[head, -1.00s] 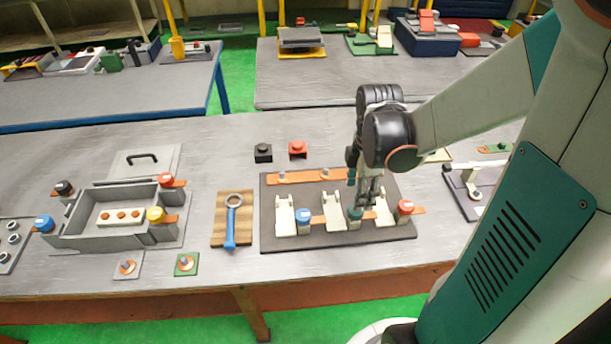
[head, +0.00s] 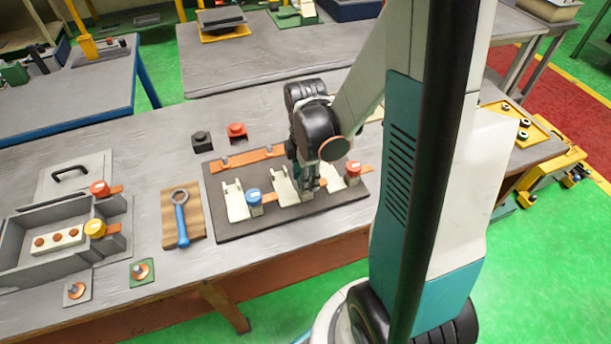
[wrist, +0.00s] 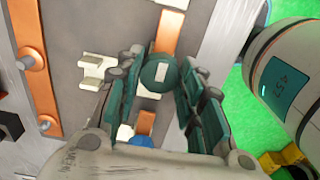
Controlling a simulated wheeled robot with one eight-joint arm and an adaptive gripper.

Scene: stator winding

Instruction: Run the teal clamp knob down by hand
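The teal clamp knob (wrist: 158,72), round with a pale mark on top, sits between the fingers of my gripper (wrist: 162,66) in the wrist view. Dark teal finger pads flank it closely on the left and right; whether both touch it I cannot tell. In the head view my gripper (head: 308,188) points down at the dark fixture plate (head: 240,232), between the blue knob (head: 253,197) and the red knob (head: 353,167). My fingers mostly hide the teal knob there. An orange strip (wrist: 165,35) runs beyond the knob in the wrist view.
Cream brackets (head: 235,203) stand on the plate beside the knobs. A blue-handled ring wrench (head: 181,220) lies on a wooden board to the left. Black (head: 201,142) and red (head: 237,132) blocks stand behind the plate. A grey box fixture (head: 30,245) is farther left.

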